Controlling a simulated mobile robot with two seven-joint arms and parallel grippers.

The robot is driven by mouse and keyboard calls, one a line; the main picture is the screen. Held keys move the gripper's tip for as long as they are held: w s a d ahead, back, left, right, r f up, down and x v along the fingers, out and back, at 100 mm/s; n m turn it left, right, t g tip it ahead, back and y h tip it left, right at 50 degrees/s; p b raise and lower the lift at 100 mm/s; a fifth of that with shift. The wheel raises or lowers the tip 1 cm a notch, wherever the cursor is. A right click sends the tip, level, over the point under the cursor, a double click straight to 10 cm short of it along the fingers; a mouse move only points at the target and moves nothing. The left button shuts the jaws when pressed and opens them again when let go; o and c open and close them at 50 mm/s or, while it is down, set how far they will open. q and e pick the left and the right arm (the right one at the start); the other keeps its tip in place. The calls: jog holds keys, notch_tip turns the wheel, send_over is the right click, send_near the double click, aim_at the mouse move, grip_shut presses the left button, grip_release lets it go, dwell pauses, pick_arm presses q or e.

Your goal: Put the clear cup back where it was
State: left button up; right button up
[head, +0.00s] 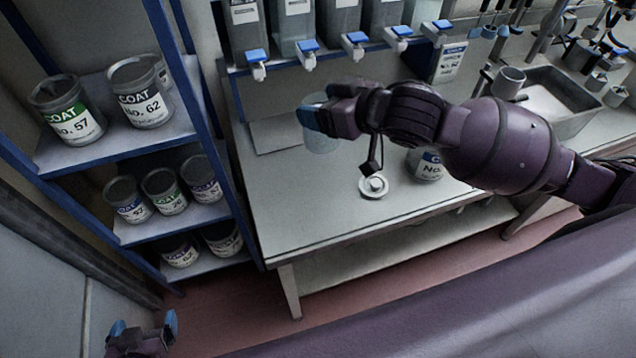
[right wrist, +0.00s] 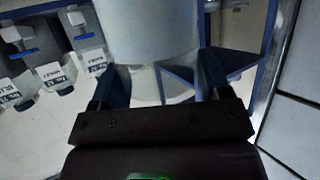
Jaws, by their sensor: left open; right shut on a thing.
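The clear cup (head: 321,138) is a pale, see-through vessel in the head view, above the left part of the table. My right gripper (head: 316,117) is shut on it near its rim, and the gripper hides part of the cup. In the right wrist view the cup (right wrist: 150,32) fills the space between the two fingers (right wrist: 160,82). I cannot tell whether its base touches the table. My left gripper (head: 143,328) is open and empty at the lower left, low and away from the table.
On the table (head: 300,215) are a flat grey plate (head: 272,136), a small round white piece (head: 373,186) and a labelled can (head: 427,165). Dispensers with blue taps (head: 307,46) line the back. A blue-framed shelf (head: 95,150) with paint cans stands left. The front left tabletop is clear.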

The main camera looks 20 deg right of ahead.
notch_tip(320, 180, down, 20)
jog(key=shift+r+b, duration=0.15)
jog(key=shift+b, duration=0.35)
dwell(0.3)
jog(key=o, duration=1.4)
jog(key=shift+o, duration=0.2)
jog(key=v, duration=1.2)
jog(key=s+d+f+m+h, duration=0.2)
jog(key=s+d+f+h, duration=0.1)
jog(key=f, duration=0.4)
jog(key=s+d+f+m+h, duration=0.3)
jog(key=s+d+f+h, duration=0.1)
jog(key=f, duration=0.4)
jog(key=shift+s+m+h, duration=0.3)
jog(key=shift+s, duration=0.55)
jog(key=shift+f, duration=0.1)
